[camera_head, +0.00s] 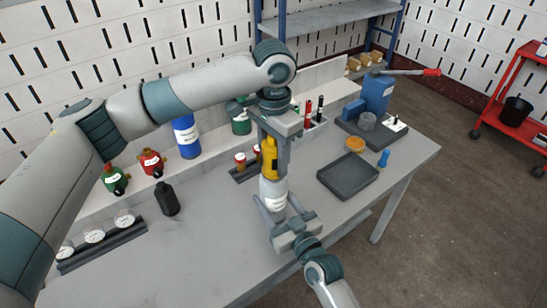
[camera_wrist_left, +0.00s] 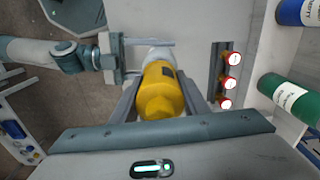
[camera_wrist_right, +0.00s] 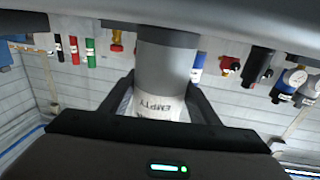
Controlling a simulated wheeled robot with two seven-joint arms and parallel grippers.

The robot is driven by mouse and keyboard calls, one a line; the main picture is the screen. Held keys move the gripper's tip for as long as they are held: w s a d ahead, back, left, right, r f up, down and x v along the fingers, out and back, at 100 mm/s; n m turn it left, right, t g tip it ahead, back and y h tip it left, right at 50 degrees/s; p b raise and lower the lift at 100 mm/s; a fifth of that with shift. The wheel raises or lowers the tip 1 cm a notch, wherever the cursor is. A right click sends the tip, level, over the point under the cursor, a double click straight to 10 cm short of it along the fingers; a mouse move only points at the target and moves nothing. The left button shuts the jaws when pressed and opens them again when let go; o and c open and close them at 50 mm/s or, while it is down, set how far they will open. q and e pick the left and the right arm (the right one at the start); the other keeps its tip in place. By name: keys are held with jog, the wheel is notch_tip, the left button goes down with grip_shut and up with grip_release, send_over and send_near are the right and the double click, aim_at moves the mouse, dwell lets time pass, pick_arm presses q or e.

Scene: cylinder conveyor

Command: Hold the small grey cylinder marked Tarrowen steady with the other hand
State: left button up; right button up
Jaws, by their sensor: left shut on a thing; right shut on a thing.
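The small grey cylinder (camera_head: 271,187) stands upright above the table's near part, with a white label (camera_wrist_right: 158,106) that seems to read "EMPTY" in the right wrist view; I cannot read Tarrowen on it. My right gripper (camera_head: 276,203) is shut around its lower part. My left gripper (camera_head: 273,168) comes from above and is shut on a yellow body (camera_head: 270,155), directly above the grey cylinder. In the left wrist view the yellow body (camera_wrist_left: 160,92) lies between the fingers, with the grey cylinder (camera_wrist_left: 160,54) beyond it. I cannot tell whether they are joined.
A black tray (camera_head: 347,178), an orange disc (camera_head: 355,144) and a blue object (camera_head: 384,158) are at right. A black bottle (camera_head: 167,199), gauges (camera_head: 95,234) on a rack, and red-capped items (camera_head: 240,159) are at left. Cylinders, including a blue one (camera_head: 187,137), line the back ledge.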

pick_arm(q)
jog(key=shift+n, duration=0.6)
jog(key=n, duration=0.5)
jog(key=shift+n, duration=0.5)
jog(key=n, duration=0.5)
jog(key=shift+n, duration=0.3)
jog(key=shift+n, duration=0.4)
